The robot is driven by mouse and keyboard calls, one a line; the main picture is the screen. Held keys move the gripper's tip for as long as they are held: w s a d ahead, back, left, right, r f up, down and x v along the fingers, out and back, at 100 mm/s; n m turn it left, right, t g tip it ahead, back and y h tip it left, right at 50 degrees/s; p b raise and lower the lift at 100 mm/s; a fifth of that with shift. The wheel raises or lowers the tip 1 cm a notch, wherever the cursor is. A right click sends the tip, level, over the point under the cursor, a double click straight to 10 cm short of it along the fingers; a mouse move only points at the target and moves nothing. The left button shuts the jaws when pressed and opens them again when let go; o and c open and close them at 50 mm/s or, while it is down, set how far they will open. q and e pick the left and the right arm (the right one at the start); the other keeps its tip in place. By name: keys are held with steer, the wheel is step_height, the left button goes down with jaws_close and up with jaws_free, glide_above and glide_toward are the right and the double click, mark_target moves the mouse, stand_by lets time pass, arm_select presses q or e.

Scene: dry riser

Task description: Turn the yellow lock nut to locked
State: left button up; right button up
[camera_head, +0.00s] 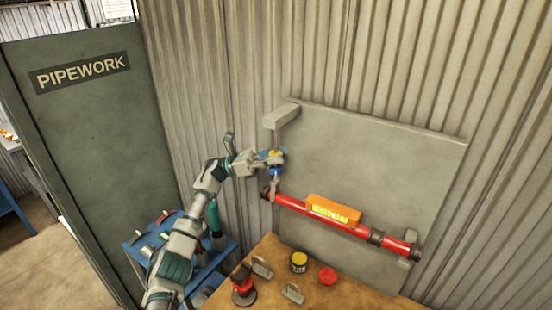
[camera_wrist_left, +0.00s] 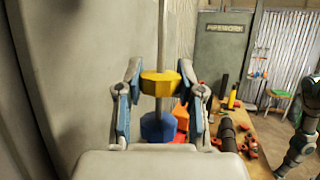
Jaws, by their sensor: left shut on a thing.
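The yellow lock nut (camera_head: 275,153) sits on a thin grey upright rod at the left end of the red pipe. In the left wrist view the yellow nut (camera_wrist_left: 160,84) is between the fingertips of my left gripper (camera_wrist_left: 160,76), which is shut on its sides. My left gripper also shows in the head view (camera_head: 272,157), reaching in from the left. A blue nut (camera_wrist_left: 158,127) is on the same rod below the yellow one, apart from the fingers. The nut's far side is hidden. My right gripper does not show.
The red pipe (camera_head: 290,204) slopes down to the right along a grey wall panel (camera_head: 370,160), with an orange level (camera_head: 333,209) on it. The wooden bench (camera_head: 270,250) below holds a yellow-topped tin (camera_head: 299,262), a red cap (camera_head: 328,275) and metal clamps. A blue trolley (camera_head: 137,254) stands left.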

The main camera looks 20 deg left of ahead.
arm_select(q)
steer(key=shift+a+r, duration=0.2)
steer(key=shift+r, duration=0.2)
steer(key=o, duration=1.2)
steer(key=shift+c, duration=0.2)
steer(key=shift+w+f, duration=0.15)
steer(key=shift+f, duration=0.1)
steer(key=shift+a+f, duration=0.1)
steer(key=v, duration=1.2)
steer(key=shift+w, duration=0.1)
